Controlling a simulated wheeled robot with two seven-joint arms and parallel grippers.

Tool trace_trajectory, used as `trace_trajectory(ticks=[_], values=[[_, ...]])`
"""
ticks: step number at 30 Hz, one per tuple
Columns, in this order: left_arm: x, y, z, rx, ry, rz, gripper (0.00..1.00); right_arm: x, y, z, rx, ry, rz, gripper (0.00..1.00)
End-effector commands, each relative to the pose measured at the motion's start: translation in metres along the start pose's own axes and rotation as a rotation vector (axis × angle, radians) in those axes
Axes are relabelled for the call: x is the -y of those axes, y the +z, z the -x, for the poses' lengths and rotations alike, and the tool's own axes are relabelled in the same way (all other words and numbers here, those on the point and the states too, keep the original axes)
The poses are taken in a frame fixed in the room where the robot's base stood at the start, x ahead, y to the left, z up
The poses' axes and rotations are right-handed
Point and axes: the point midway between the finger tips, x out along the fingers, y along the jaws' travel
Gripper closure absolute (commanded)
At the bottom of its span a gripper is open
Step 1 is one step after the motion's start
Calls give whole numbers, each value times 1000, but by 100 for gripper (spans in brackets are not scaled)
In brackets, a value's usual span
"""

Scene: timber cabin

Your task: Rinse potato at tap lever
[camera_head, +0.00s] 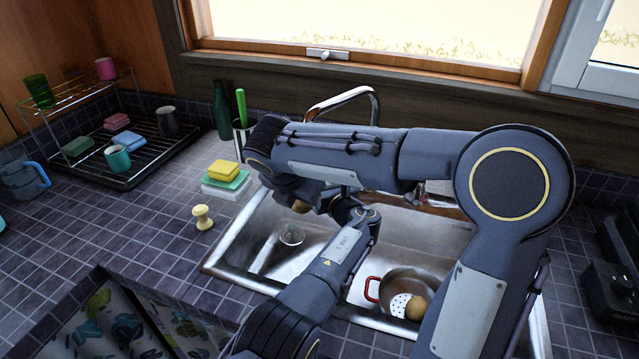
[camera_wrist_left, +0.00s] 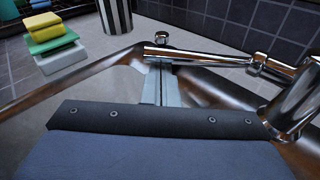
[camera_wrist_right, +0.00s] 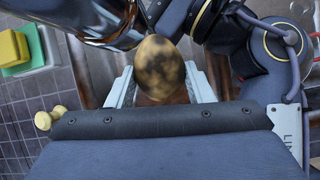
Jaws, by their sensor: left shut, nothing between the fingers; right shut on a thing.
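The brown, dark-blotched potato (camera_wrist_right: 160,68) is held between the fingers of my right gripper (camera_wrist_right: 160,88), close to the chrome tap spout (camera_wrist_right: 95,18). In the head view a bit of the potato (camera_head: 300,206) shows below my right wrist, above the sink. The spout (camera_head: 345,97) arches up behind my right forearm, which hides the tap's lower part. My left gripper (camera_wrist_left: 160,85) is shut and empty, its fingertips close to the chrome tap lever (camera_wrist_left: 205,59); I cannot tell whether they touch. No running water is visible.
The steel sink (camera_head: 255,235) lies below both arms. A red-handled colander (camera_head: 372,288) with another potato (camera_head: 415,307) stands in it. Sponges (camera_head: 222,172), a yellow brush (camera_head: 203,217) and a dish rack (camera_head: 135,165) are left of the sink. My arms cross closely over the sink.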

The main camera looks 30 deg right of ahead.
Motion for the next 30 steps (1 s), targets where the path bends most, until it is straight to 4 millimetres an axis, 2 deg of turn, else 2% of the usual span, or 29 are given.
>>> trace_trajectory(ticks=[6,11,22,26,30], values=[[0,1,0,0,0,0,100,0,0,0,0,1,0,77],[-1,15,3,2,-1,1,100,0,0,0,0,0,0,77],[-1,16,5,0,-1,-1,100,0,0,0,0,0,0,77],[1,16,15,1,-3,-3,100,0,0,0,0,0,0,77],[0,17,34,1,-3,-3,100,0,0,0,0,1,0,77]])
